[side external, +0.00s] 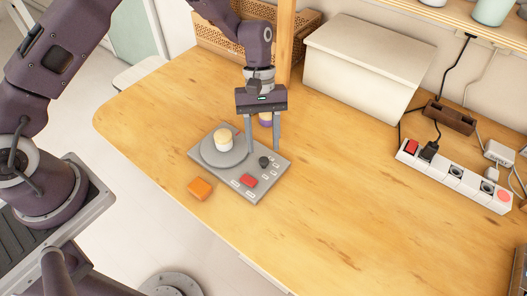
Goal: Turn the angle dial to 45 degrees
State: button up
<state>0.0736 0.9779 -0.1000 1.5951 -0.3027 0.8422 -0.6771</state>
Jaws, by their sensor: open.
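A grey control panel (220,177) lies on the wooden table. A large round grey disc (210,153) fills its left end, with a small white and yellow cylinder (224,140) standing on it. A small black knob (264,161) and a red button (248,180) sit on its right part among several small pale labels. I cannot tell which part is the angle dial, nor read any marking. My gripper (263,151) points down over the panel's back right part, near the black knob.
An orange block (200,188) lies at the panel's front left. A purple and yellow object (265,118) stands behind my gripper, partly hidden. A wooden post (285,45), a white box (365,65) and a power strip (455,178) are farther back. The table's front right is clear.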

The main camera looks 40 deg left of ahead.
aim_at(264, 160)
jog(key=x, duration=0.3)
jog(key=shift+f, duration=0.3)
jog(key=shift+c, duration=0.2)
grip_shut()
jog(key=shift+d, duration=0.1)
jog(key=m, duration=0.2)
jog(key=m+y, duration=0.1)
jog(key=m, duration=0.1)
jog(key=shift+d+m+g+y, duration=0.1)
jog(key=shift+m+g+y, duration=0.2)
jog(key=shift+g, duration=0.1)
jog(key=shift+w+d+m+y, duration=0.15)
jog(key=shift+m+y, duration=0.65)
jog(key=shift+m, duration=1.2)
